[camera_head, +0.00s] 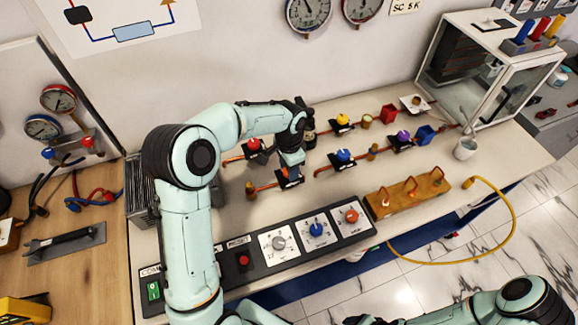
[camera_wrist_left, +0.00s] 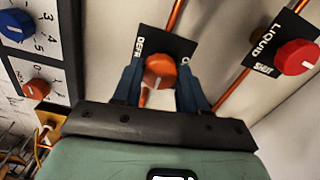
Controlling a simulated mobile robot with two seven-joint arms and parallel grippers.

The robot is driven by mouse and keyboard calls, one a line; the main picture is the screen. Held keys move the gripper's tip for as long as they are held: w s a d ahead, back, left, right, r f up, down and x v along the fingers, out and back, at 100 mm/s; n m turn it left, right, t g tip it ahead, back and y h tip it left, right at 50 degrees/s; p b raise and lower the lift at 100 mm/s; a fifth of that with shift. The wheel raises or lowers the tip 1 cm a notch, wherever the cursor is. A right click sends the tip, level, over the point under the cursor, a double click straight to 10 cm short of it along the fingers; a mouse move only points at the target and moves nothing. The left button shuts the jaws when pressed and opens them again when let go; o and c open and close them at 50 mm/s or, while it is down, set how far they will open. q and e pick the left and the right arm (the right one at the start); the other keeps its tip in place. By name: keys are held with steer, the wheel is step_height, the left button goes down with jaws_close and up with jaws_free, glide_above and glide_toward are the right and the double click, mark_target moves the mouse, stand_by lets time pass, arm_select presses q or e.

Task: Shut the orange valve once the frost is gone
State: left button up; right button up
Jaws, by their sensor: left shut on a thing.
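The orange valve (camera_wrist_left: 160,70) has a round knob with a white pointer mark on a black plate lettered "DEFR", partly covered. It sits on a copper pipe line. My left gripper (camera_wrist_left: 158,84) has its two blue fingers on either side of the knob and is shut on it. I cannot make out frost on the pipes at this size. My right arm shows at the bottom right of the head view, its gripper out of frame.
A red valve (camera_head: 254,145), labelled "Liquid" in the wrist view, is close by. Blue (camera_head: 344,155), yellow (camera_head: 342,120) and purple (camera_head: 403,136) valves stand right. A control panel (camera_head: 262,262) lies in front. A glass cabinet (camera_head: 483,80) stands at the back right.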

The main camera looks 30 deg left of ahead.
arm_select(q)
steer(key=o, duration=1.1)
steer(key=shift+c, duration=0.2)
step_height(320, 180, up, 13)
steer(key=p, duration=0.1)
steer(key=shift+r, duration=0.15)
arm_select(e)
steer(key=shift+w+r, duration=0.8)
steer(key=shift+w, duration=0.1)
arm_select(q)
steer(key=shift+s, duration=0.1)
arm_select(e)
steer(key=shift+s, duration=0.1)
